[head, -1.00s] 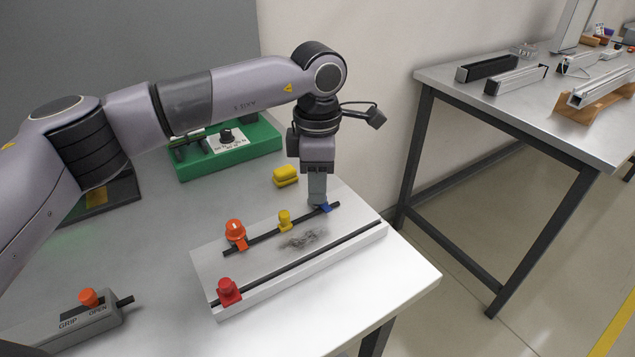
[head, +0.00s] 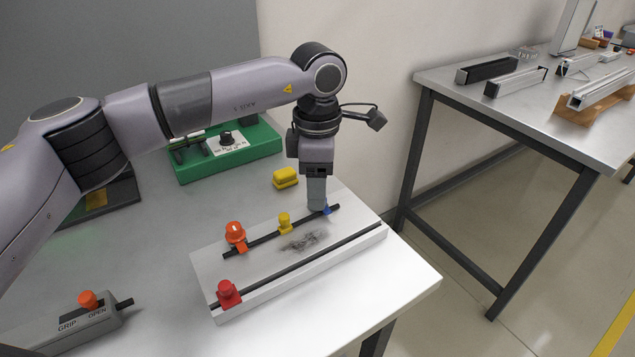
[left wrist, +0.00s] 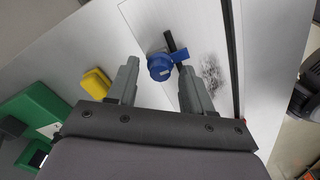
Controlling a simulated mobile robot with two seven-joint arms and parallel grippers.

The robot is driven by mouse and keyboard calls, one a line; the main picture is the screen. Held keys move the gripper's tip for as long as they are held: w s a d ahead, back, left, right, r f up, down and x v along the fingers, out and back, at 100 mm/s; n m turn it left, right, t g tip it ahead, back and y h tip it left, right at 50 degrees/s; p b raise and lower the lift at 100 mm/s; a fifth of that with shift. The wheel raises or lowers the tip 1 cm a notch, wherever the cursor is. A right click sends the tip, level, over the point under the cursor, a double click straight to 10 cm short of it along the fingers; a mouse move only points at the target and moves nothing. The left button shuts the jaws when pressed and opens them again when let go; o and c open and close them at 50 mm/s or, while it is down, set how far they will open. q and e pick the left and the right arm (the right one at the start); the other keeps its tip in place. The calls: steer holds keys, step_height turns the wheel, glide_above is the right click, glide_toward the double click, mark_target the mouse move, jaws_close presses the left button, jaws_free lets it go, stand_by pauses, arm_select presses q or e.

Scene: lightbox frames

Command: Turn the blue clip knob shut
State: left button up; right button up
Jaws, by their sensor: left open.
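The blue clip knob (left wrist: 159,67) is a round blue cap with a blue tab (left wrist: 181,55) pointing right, beside a dark rail in the left wrist view. In the head view only a bit of blue (head: 327,210) shows beside my left gripper (head: 317,208), which hides the rest. My left gripper points down over the far end of the rear rail. Its two fingers (left wrist: 159,72) are apart in the left wrist view, with the knob between their tips. Whether they touch it I cannot tell. My right gripper is not in view.
The white board (head: 345,250) also carries an orange knob (head: 236,235), a yellow knob (head: 284,221) and a red knob (head: 228,292). A yellow block (head: 285,177) and a green box (head: 240,152) lie behind. A grey grip box (head: 75,325) stands front left.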

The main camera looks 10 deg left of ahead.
arm_select(q)
step_height(320, 180, up, 7)
stand_by(0.3)
